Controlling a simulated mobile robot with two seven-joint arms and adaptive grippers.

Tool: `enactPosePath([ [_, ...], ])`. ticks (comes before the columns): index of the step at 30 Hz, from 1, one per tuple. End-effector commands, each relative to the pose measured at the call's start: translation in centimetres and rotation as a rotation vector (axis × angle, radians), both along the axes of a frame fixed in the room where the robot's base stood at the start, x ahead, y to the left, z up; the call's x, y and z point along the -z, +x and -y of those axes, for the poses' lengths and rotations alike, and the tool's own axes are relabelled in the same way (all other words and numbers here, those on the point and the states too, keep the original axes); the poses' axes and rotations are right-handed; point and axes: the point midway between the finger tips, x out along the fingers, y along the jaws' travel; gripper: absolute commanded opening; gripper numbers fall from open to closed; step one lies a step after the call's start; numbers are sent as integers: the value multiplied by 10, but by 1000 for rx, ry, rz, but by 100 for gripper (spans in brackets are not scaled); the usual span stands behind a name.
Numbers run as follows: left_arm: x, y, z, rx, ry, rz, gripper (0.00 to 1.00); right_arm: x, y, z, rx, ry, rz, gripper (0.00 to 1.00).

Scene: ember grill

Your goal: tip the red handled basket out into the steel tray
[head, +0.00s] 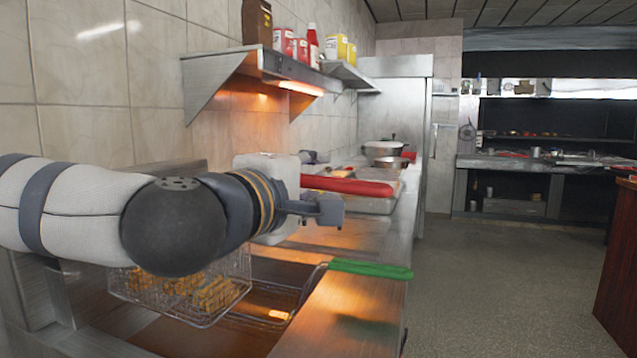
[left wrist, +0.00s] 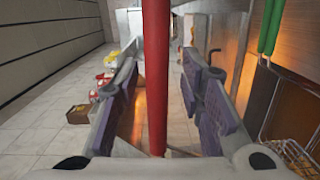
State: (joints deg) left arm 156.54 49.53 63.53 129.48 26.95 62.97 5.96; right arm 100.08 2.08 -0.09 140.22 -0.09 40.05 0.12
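The red handle (head: 345,186) of the basket shows in the head view, beyond my left gripper (head: 318,182). In the left wrist view the red handle (left wrist: 157,75) runs upright between the two fingers of my left gripper (left wrist: 160,105). The fingers are spread, with a gap on each side of the handle. The red handled basket's wire body is hidden or cannot be told apart. A steel tray (head: 372,207) is on the counter just past the gripper, partly covered by the red handle. My right gripper is not in view.
A green handle (head: 370,269) reaches over the fryer's front edge. A wire basket (head: 180,293) with golden fried pieces is below my left arm; its handle is unclear. A shelf (head: 265,62) with bottles and cans is above. Pans (head: 385,150) stand farther along the counter. The floor at right is clear.

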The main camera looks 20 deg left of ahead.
Motion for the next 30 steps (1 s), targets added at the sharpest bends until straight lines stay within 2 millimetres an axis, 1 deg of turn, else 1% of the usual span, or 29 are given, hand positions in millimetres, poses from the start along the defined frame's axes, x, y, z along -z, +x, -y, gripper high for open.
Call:
enactPosePath([
  [7,-1,-1,0,-1,0,2,35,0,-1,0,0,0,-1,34],
  [8,-1,-1,0,-1,0,1,33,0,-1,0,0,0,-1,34],
  [9,-1,-1,0,-1,0,1,24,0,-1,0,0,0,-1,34],
  [11,-1,-1,0,-1,0,1,10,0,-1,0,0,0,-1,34],
  [12,-1,-1,0,-1,0,1,1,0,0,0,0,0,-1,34],
  [16,-1,-1,0,-1,0,1,0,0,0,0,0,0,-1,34],
  [17,-1,-1,0,-1,0,1,8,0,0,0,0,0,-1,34],
  [18,-1,-1,0,0,0,1,0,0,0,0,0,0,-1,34],
  [26,-4,-1,0,0,2,5,0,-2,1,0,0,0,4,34],
  [30,-17,-3,0,0,2,11,0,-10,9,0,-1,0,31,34],
])
